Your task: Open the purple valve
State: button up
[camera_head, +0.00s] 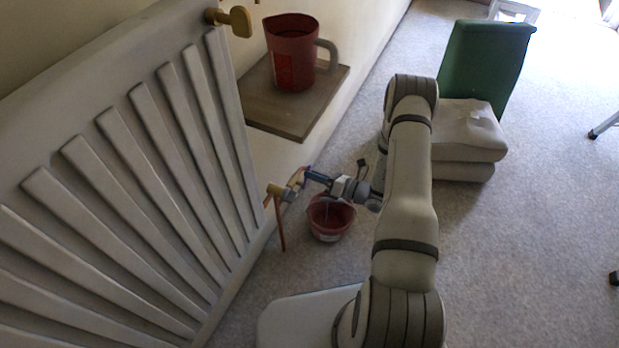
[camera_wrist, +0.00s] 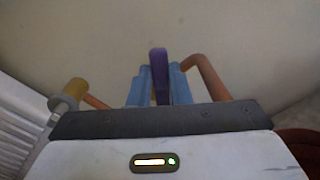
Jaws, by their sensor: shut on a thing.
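The purple valve (camera_wrist: 158,72) shows in the wrist view as an upright purple handle between the blue fingers of my gripper (camera_wrist: 159,88). My gripper is shut on it. In the head view my gripper (camera_head: 318,176) reaches left to the valve at the lower right corner of the radiator. The valve is small there and mostly hidden by the fingers. A brass fitting (camera_head: 275,190) and copper pipe (camera_head: 282,228) are beside it. The copper pipe also shows in the wrist view (camera_wrist: 207,76), right of the fingers.
A grey radiator (camera_head: 130,180) fills the left. A red jug (camera_head: 291,55) stands on a wooden shelf (camera_head: 277,108) above. A red bucket (camera_head: 331,218) is on the floor below my gripper. A green board (camera_head: 484,62) and pale cushions (camera_head: 465,135) are behind my arm.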

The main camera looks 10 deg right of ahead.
jog(key=f+m, duration=0.1)
jog(key=m, duration=0.4)
jog(key=w+f+m, duration=0.1)
jog(key=m, duration=0.2)
jog(key=shift+d+f, duration=0.3)
jog(key=shift+d, duration=0.05)
jog(key=shift+w+d+f+m+b, duration=0.1)
jog(key=shift+f+m+b, duration=0.25)
jog(key=shift+m, duration=0.85)
jog(key=o, duration=0.8)
jog(key=shift+d, duration=0.1)
